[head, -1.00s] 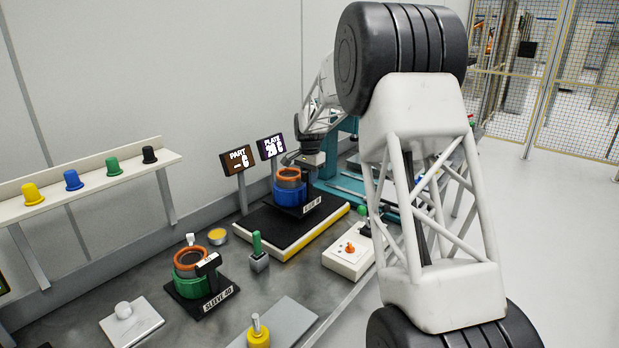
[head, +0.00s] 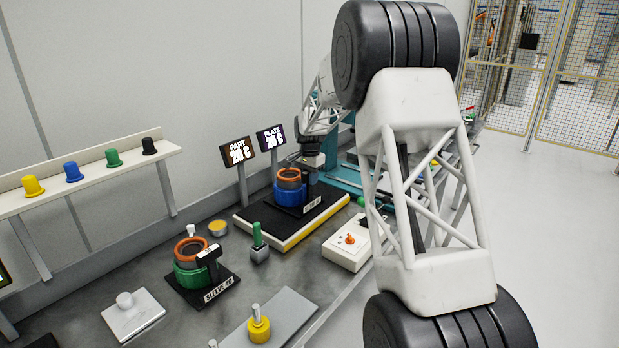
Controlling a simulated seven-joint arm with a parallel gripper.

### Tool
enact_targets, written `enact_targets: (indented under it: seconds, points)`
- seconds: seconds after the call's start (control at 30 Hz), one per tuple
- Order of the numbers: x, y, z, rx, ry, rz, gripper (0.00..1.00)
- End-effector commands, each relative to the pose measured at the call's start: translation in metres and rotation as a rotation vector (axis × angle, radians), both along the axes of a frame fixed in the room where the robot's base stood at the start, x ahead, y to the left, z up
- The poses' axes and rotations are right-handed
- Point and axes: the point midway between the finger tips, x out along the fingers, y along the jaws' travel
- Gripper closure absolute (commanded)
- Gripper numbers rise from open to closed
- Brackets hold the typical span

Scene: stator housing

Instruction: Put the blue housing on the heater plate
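The blue housing (head: 287,195) sits upright on the black top of the heater plate (head: 272,227), with an orange ring showing at its top. It stands on a dark labelled base at the plate's back half. My gripper (head: 309,162) is small and dark in the head view, just above and behind the right side of the housing. Its fingers are too small and merged with the dark parts there to tell whether they are open or touching the housing.
A green housing (head: 188,277) stands on a labelled base at front left. A green-knobbed block (head: 259,243), a white switch box (head: 346,248) and a yellow knob (head: 258,329) are nearby. Part (head: 237,152) and plate (head: 270,138) displays stand behind. Colored caps line the left shelf (head: 95,181).

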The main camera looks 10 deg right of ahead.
Motion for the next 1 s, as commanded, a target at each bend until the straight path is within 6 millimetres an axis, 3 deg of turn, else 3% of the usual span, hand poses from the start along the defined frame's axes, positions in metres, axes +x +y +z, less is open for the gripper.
enact_targets:
  seconds: [0.03,0.13,0.57,0.77,1.0]
  points:
    - [0.000,0.000,0.000,0.000,0.000,0.000,0.68]
    - [0.000,0.000,0.000,0.000,0.000,0.000,0.53]
    - [0.000,0.000,0.004,0.000,0.000,0.000,0.53]
    - [0.000,0.000,0.020,0.000,-0.001,0.000,0.53]
    - [0.000,0.000,0.055,0.000,-0.001,0.000,0.53]
